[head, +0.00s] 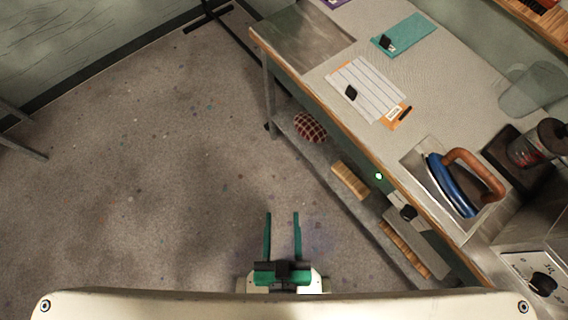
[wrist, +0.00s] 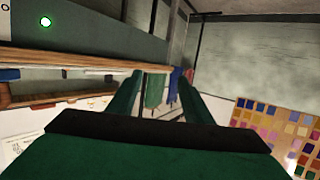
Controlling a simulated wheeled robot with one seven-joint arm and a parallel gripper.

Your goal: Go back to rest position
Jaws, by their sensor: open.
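My gripper (head: 282,236) is at the bottom middle of the head view, above the bare floor and left of the workbench. Its two green fingers are parallel and well apart, with nothing between them. In the wrist view the green fingers (wrist: 163,95) point ahead into the room, and they are empty. No other object is named by the task.
The workbench (head: 290,36) runs along the right, holding a blue iron (head: 452,185), a striped sheet (head: 365,88) and a teal folder (head: 405,35). Its lower shelf holds a checked cushion (head: 310,126) and brushes. The speckled floor (head: 140,190) to the left is clear.

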